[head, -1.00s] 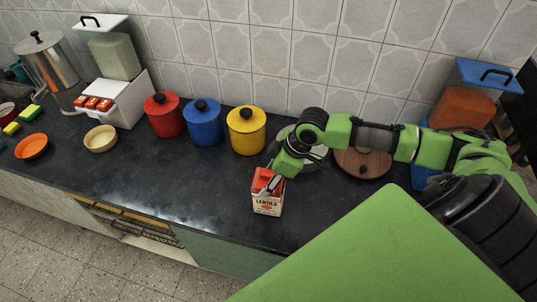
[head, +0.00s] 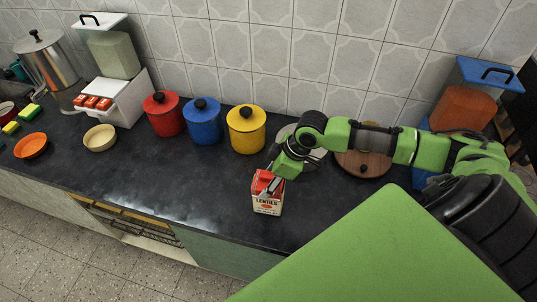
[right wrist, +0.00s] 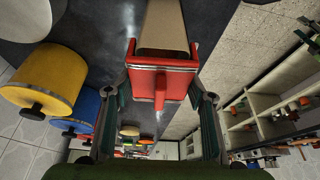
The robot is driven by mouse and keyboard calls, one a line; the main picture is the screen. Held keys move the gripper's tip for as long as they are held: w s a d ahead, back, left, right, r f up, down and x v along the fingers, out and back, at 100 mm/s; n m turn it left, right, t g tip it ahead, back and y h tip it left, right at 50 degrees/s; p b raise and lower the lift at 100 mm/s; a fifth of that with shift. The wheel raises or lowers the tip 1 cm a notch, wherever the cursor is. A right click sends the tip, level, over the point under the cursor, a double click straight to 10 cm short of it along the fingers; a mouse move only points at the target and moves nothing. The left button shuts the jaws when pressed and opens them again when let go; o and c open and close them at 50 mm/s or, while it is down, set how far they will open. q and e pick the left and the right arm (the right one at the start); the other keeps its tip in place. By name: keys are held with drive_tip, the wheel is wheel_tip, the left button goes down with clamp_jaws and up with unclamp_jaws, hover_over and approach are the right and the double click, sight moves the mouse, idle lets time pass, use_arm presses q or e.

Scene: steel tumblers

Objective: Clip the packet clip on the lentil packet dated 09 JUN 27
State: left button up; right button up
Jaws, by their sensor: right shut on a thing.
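The lentil packet (head: 267,206), white with a red top and the word LENTILS, stands upright near the counter's front edge. Its date cannot be read. My right gripper (head: 272,184) is at the packet's top. In the right wrist view, the red packet clip (right wrist: 160,84) is between the fingers of my right gripper (right wrist: 158,110), which is shut on it. The clip's jaws lie against the end of the beige packet (right wrist: 163,28); whether they grip it cannot be told. My left gripper is not in view.
Red (head: 164,114), blue (head: 202,121) and yellow (head: 246,130) canisters stand behind the packet. A wooden round lid (head: 362,163) lies behind my right arm. An orange bowl (head: 31,146) and a cream bowl (head: 100,138) are left.

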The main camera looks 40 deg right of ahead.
drive_tip(key=shift+f, duration=0.2)
drive_tip(key=o, duration=1)
drive_tip(key=v, duration=1.2)
